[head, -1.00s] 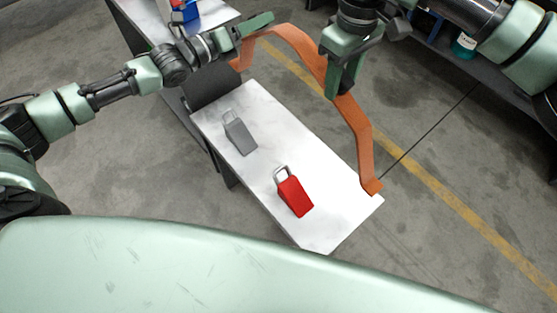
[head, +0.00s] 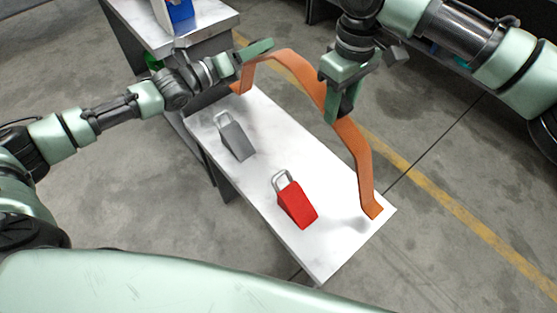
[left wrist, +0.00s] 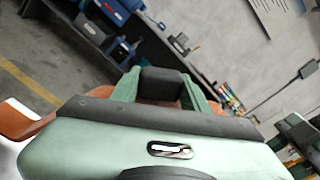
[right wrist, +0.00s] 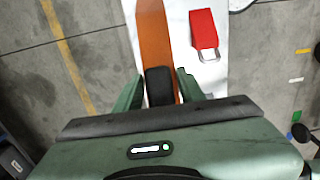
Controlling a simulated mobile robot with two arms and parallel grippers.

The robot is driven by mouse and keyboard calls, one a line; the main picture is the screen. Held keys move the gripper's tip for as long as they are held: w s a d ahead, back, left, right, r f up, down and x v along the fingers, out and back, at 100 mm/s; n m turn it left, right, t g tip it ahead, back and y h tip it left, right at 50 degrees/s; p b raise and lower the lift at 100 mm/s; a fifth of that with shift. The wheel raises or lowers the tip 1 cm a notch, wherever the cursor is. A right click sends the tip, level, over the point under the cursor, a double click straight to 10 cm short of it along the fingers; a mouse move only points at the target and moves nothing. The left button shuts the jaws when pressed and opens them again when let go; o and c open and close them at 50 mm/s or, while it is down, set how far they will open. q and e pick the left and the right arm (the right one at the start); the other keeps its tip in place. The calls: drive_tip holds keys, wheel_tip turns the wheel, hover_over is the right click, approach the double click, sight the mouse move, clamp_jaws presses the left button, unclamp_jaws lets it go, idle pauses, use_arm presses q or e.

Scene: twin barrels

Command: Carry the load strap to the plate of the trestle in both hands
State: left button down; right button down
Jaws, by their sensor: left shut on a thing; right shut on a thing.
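The load strap (head: 354,147) is a long orange bent band, held by both my grippers over the white plate of the trestle (head: 258,177). My left gripper (head: 252,54) is shut on it near its far left end. My right gripper (head: 343,100) is shut on it around its middle. The near end of the strap hangs over the plate's right edge; I cannot tell whether it touches. The strap also shows in the right wrist view (right wrist: 152,35) between the fingers, and at the left in the left wrist view (left wrist: 18,120).
A second table (head: 205,18) with a blue and white object (head: 180,10) is at the top left. Dark shelving stands at the upper right.

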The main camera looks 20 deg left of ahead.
sight(337, 121)
drive_tip(key=shift+f, duration=0.1)
